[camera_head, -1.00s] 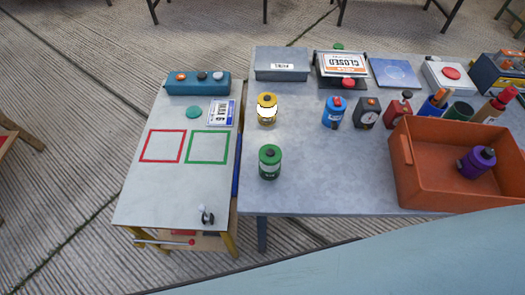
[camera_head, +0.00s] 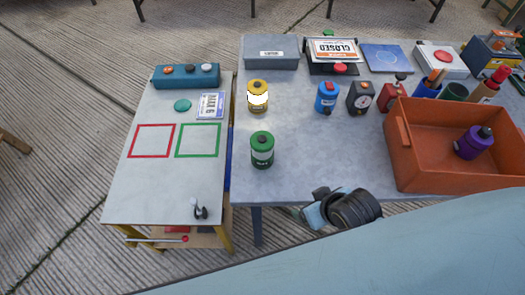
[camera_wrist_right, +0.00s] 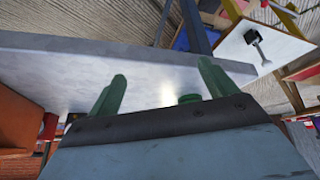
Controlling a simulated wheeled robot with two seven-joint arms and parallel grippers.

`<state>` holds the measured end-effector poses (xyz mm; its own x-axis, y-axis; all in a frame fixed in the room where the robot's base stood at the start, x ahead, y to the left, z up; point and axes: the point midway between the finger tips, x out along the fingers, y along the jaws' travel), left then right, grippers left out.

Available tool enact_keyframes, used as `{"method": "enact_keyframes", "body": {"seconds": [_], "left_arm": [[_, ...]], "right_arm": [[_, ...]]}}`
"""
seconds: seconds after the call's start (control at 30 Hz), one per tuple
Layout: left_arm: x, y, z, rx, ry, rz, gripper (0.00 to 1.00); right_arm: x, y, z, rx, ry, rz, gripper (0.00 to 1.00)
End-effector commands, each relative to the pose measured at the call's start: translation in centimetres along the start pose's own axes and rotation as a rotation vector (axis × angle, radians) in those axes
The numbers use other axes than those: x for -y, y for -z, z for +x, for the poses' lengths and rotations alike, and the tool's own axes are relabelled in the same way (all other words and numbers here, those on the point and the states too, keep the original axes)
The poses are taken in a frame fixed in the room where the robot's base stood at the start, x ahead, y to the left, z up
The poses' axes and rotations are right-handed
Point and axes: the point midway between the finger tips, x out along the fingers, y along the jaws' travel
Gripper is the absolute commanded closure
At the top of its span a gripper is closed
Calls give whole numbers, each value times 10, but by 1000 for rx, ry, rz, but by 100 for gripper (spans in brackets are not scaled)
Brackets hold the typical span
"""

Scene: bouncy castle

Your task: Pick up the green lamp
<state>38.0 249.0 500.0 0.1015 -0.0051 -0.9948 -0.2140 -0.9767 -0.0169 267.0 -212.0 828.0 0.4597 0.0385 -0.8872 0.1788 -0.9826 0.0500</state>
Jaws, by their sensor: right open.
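The green lamp (camera_head: 262,150) stands upright on the grey table (camera_head: 300,168), near its left front part, with a dark knob on top. My right arm shows at the table's front edge in the head view, to the right of and nearer than the lamp; its fingers are not clear there. In the right wrist view my right gripper (camera_wrist_right: 160,78) has two green fingers spread apart with nothing held between them. A small green shape (camera_wrist_right: 189,98) shows between the fingers, mostly hidden by the gripper body; I cannot tell if it is the lamp. My left gripper is not in view.
A yellow lamp (camera_head: 258,95) stands behind the green one, and a blue lamp (camera_head: 327,97) further right. An orange crate (camera_head: 440,178) holding a purple lamp (camera_head: 473,142) is at right. A lower white table (camera_head: 120,195) adjoins on the left. The grey tabletop around the green lamp is clear.

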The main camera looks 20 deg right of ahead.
Motion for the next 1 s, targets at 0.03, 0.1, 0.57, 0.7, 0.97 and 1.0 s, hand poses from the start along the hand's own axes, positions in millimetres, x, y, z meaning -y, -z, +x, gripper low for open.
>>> {"method": "enact_keyframes", "body": {"seconds": [0.03,0.1,0.57,0.7,0.97,1.0], "left_arm": [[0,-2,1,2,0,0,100],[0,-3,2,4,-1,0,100],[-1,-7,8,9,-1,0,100],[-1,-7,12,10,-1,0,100],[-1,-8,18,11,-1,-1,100],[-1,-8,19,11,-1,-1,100]], "right_arm": [[0,13,1,-64,0,-11,15],[1,34,-1,-163,6,-20,15],[24,117,-28,-597,127,-59,15],[28,131,-9,-602,129,-58,15],[34,154,27,-599,128,-58,15],[34,156,30,-599,128,-58,15]]}}
